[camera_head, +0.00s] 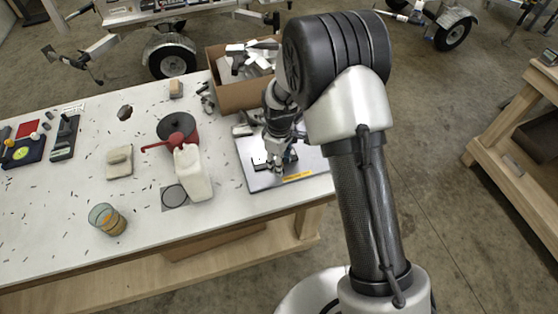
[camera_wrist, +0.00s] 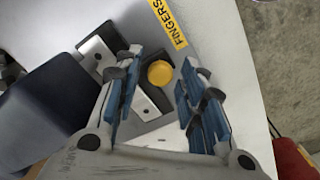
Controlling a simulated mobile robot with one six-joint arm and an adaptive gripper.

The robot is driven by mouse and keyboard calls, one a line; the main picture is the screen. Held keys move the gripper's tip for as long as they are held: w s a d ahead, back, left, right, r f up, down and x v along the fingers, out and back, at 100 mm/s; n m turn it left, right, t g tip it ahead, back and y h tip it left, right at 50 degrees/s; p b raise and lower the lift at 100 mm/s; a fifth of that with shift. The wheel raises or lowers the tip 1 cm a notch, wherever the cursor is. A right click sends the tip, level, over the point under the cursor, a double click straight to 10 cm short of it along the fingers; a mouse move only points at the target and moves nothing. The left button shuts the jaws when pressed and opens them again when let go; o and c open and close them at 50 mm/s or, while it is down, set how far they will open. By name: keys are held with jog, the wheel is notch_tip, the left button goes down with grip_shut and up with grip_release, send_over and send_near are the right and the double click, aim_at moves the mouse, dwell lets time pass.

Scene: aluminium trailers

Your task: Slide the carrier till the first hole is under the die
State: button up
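My gripper (camera_head: 276,160) points down over a grey metal plate (camera_head: 258,181) at the right end of the bench. In the wrist view my gripper (camera_wrist: 162,95) has its blue-padded fingers apart. Between them are a round yellow knob (camera_wrist: 160,73) and a pale metal piece (camera_wrist: 147,103) with a small hole. Another pale piece (camera_wrist: 97,50) on a dark mount shows beyond the left finger; I cannot tell whether the two are one strip or which part is the carrier. A dark blue block (camera_wrist: 42,110) stands left of the fingers. The die is not clearly identifiable.
A yellow "FINGERS" label (camera_wrist: 167,22) lies on the plate. A cardboard box of scrap (camera_head: 240,92) stands behind it.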

jog(key=shift+o, duration=0.3)
notch_tip(320, 180, up, 8)
jog(key=shift+f, duration=0.25)
jog(key=shift+s, duration=0.1)
dwell(0.6)
